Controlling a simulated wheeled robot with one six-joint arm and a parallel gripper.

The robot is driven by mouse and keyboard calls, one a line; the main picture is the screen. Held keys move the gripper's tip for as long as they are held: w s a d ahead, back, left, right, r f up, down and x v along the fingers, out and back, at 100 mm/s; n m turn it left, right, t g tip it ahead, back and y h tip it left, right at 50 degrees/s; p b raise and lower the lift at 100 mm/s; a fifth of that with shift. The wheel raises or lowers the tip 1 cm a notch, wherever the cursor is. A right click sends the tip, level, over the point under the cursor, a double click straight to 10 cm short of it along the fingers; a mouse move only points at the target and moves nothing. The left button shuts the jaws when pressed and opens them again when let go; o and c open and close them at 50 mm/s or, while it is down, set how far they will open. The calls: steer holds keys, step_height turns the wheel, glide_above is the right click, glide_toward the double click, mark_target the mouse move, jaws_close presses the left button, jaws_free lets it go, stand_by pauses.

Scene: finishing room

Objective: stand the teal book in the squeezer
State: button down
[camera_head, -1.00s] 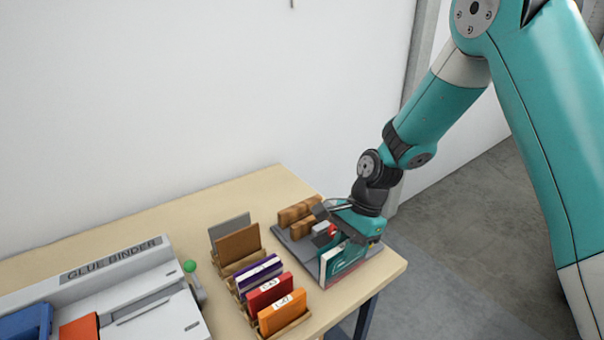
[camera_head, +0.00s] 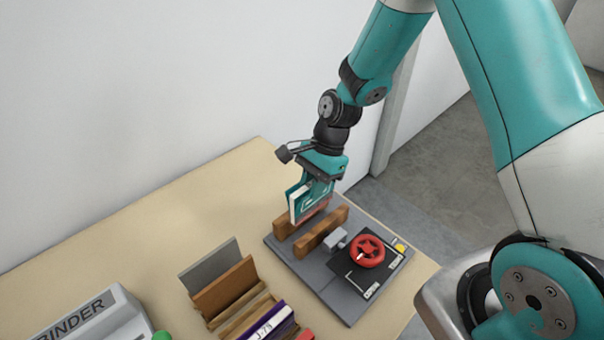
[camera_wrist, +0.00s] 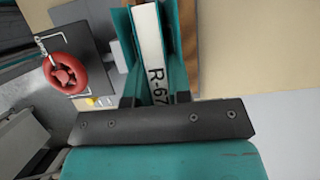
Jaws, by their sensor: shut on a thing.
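My gripper (camera_head: 312,203) is shut on the teal book (camera_head: 295,205), which it holds upright with its white page edge showing. The book also shows in the wrist view (camera_wrist: 150,45), with "R-67" lettering on the white edge. The squeezer (camera_head: 345,302) is a grey base with two wooden jaws (camera_head: 322,233) and a red handwheel (camera_head: 367,251). The book is at the far jaw end, over or partly between the jaws. I cannot tell whether its lower edge touches the base. In the wrist view a wooden jaw (camera_wrist: 189,40) lies close to the book's right side.
A wooden rack left of the squeezer holds a grey book (camera_head: 210,262), a brown book (camera_head: 226,288) and a purple book (camera_head: 266,325). The glue binder (camera_head: 95,322) stands at the lower left. The table's back left (camera_head: 150,245) is clear. A wall rises behind.

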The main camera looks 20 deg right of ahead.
mark_target(310, 205)
steer(key=shift+w+f, duration=0.35)
steer(key=shift+f, duration=0.15)
step_height(310, 205, down, 6)
steer(key=b, duration=0.5)
steer(key=shift+r, duration=0.25)
steer(key=shift+s+r+p, duration=0.1)
steer(key=shift+p, duration=0.25)
stand_by(0.5)
steer(key=shift+f+b, duration=0.3)
steer(key=shift+f, duration=0.25)
stand_by(0.3)
steer(key=c, duration=1.3)
jaws_free()
steer(key=shift+r, duration=0.1)
steer(key=p+v, duration=0.9)
steer(key=v, duration=0.2)
